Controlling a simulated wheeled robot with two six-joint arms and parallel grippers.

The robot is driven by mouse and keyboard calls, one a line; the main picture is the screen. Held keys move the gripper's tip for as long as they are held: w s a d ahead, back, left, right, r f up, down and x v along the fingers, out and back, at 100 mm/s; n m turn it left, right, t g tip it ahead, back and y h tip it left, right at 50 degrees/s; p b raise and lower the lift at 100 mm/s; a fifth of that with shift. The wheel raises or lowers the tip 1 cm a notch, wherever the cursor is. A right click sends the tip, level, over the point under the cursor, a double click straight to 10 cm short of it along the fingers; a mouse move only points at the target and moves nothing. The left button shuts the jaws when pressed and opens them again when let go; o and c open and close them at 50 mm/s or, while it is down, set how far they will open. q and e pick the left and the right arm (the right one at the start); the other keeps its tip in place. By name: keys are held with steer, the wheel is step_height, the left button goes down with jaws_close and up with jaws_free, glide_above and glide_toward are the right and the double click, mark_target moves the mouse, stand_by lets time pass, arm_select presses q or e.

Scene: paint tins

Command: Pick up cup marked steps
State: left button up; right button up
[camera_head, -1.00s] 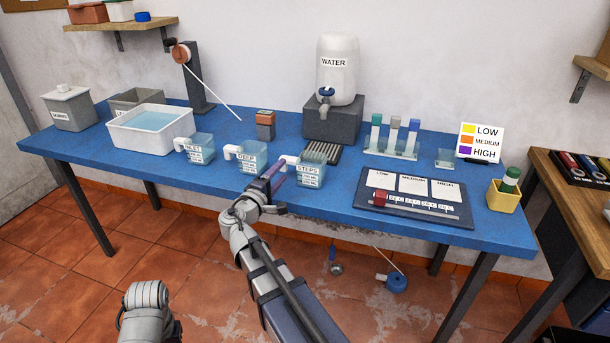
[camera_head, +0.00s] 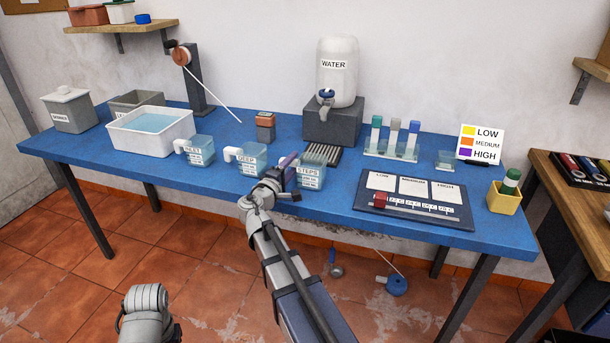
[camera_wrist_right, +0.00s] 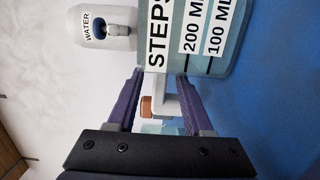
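The cup marked STEPS (camera_head: 311,177) is a clear bluish cup with a white label, upright on the blue table. It fills the upper right of the right wrist view (camera_wrist_right: 222,30), turned sideways. My right gripper (camera_head: 289,164) is at the cup's left side, where the handle is; its arm hides most of the handle in the head view. In the wrist view the purple fingers of my right gripper (camera_wrist_right: 160,78) are apart, with the white handle (camera_wrist_right: 165,88) showing between them. I cannot tell whether they touch it. My left gripper is out of view.
The DEEP cup (camera_head: 248,163) stands close on the left, with the INLET cup (camera_head: 200,152) beyond. Behind are a dark ribbed rack (camera_head: 322,154) and the water dispenser (camera_head: 335,115). A dark board (camera_head: 410,207) lies to the right.

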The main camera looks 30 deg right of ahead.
jaws_close()
stand_by(0.3)
stand_by(0.4)
step_height(320, 180, up, 10)
steer(key=p, duration=1)
steer(key=c, duration=0.5)
jaws_free()
steer(key=shift+c, duration=0.2)
jaws_close()
